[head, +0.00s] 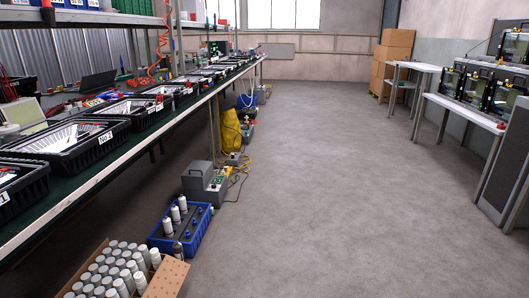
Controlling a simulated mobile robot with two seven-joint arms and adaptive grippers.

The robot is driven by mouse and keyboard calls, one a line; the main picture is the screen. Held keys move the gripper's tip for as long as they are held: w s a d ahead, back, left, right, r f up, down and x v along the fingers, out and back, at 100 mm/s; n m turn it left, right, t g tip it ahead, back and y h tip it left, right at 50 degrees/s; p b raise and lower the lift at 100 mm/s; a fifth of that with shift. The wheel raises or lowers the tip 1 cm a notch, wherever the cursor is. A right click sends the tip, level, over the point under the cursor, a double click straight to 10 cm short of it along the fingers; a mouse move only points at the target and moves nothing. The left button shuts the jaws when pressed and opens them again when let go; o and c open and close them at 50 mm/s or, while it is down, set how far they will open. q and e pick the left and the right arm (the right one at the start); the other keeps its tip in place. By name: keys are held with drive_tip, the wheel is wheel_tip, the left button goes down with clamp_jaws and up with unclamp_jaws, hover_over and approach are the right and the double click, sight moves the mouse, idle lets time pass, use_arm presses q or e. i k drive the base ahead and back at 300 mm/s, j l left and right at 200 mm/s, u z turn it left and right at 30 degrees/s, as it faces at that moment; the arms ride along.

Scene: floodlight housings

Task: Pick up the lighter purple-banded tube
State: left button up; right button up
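I cannot make out a purple-banded tube. Several pale grey-white tubes (107,262) stand upright in an open cardboard box (166,279) on the floor at the bottom left. Several white tubes (176,214) stand in a blue crate (203,227) just behind it. Any bands on the tubes are too small to tell. Neither of my grippers is in view.
A long workbench (118,152) with black trays (66,143) runs along the left. A grey box-shaped device (204,183) and a yellow bag (231,132) lie below it. White tables (462,112) stand at the right, cardboard boxes (392,60) at the back. The middle floor (330,180) is clear.

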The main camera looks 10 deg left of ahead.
sight(168, 225)
drive_tip(key=i+u, duration=0.1)
drive_tip(key=i, duration=0.75)
drive_tip(key=i+l+u, duration=0.1)
drive_tip(key=i, duration=0.75)
drive_tip(key=i+l+u, duration=0.15)
drive_tip(key=i+u, duration=0.2)
drive_tip(key=i+l+u, duration=0.55)
drive_tip(key=i+u, duration=0.2)
drive_tip(key=k, duration=0.05)
